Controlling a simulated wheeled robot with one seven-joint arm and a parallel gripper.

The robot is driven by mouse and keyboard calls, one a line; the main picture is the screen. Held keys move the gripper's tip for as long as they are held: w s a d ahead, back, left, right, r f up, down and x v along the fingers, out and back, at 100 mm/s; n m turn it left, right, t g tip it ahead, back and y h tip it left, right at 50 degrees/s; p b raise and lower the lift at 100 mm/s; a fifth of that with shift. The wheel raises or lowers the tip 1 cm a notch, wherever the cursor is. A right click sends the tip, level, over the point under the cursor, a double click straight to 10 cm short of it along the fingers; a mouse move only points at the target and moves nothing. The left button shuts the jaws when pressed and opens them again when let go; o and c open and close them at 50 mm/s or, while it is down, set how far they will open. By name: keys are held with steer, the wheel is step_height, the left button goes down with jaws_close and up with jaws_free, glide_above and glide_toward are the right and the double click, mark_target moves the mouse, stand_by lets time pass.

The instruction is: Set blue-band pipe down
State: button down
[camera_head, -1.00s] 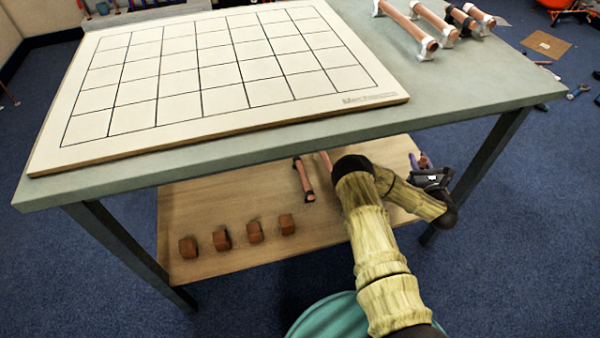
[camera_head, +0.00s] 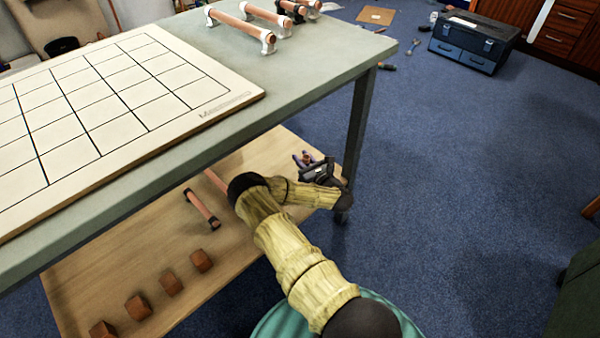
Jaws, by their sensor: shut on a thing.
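My gripper (camera_head: 320,172) is at the right end of the lower shelf, beside the table leg. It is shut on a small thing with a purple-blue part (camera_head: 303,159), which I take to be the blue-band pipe. Most of it is hidden by the gripper and my arm. I cannot tell whether it touches the shelf. One copper pipe with dark ends (camera_head: 202,210) lies on the wooden lower shelf (camera_head: 235,250). Another copper pipe (camera_head: 215,181) is partly hidden behind my arm.
Several copper-brown blocks (camera_head: 170,284) stand in a row on the shelf. The grey tabletop (camera_head: 300,75) overhangs it and carries a white grid board (camera_head: 130,95) and pipes on white holders (camera_head: 240,30). A table leg (camera_head: 360,125) stands right of the gripper. A toolbox (camera_head: 475,42) is on the open blue floor.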

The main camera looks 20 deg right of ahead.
steer(key=shift+f+b, duration=1.2)
steer(key=shift+f, duration=1.3)
steer(key=c, duration=1.1)
jaws_free()
steer(key=shift+f, duration=0.1)
steer(key=shift+c, duration=0.2)
steer(key=shift+s, duration=0.1)
